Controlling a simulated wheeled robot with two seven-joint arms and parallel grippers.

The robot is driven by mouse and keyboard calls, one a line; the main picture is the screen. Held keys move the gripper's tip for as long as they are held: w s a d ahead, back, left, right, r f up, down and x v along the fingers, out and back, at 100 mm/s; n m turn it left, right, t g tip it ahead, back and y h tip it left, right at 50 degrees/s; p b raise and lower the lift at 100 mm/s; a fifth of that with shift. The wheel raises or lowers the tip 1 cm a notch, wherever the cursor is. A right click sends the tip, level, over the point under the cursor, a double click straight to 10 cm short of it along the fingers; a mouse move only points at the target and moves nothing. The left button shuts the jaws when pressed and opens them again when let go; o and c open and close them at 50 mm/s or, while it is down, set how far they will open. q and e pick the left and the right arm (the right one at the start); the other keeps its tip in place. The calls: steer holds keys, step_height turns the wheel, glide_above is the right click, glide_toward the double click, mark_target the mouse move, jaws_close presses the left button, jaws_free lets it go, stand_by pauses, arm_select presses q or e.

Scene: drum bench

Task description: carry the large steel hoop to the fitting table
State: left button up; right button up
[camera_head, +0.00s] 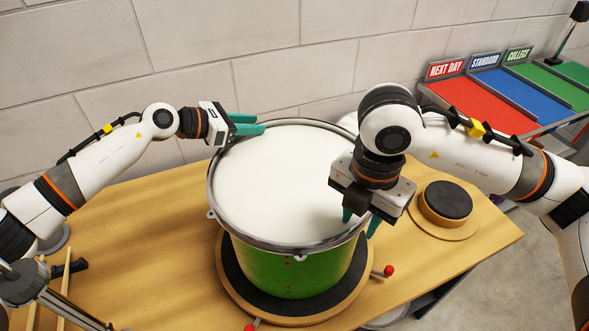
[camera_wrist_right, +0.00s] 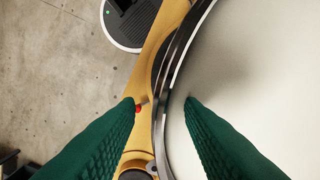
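The large steel hoop (camera_head: 213,180) lies around the top rim of a green drum (camera_head: 290,272) with a white head (camera_head: 285,180). My left gripper (camera_head: 252,125) is at the hoop's back left. Its two teal fingers look parted and point right; whether they touch the rim I cannot tell. My right gripper (camera_head: 360,221) points down at the hoop's right side, fingers apart. In the right wrist view the hoop (camera_wrist_right: 167,80) runs between the open fingers (camera_wrist_right: 160,104), one outside the rim, one over the head. No table is labelled as the fitting table.
The drum stands on a round black-topped base with red knobs (camera_head: 388,271) on a wooden bench (camera_head: 150,240). A small round black pad (camera_head: 447,199) sits right. Sticks (camera_head: 65,285) lie left. Red, blue and green labelled lanes (camera_head: 480,100) stand back right. A wall (camera_head: 220,50) is behind.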

arm_select(q)
jaws_close()
arm_select(e)
jaws_close()
arm_select(q)
steer(key=shift+r, duration=0.1)
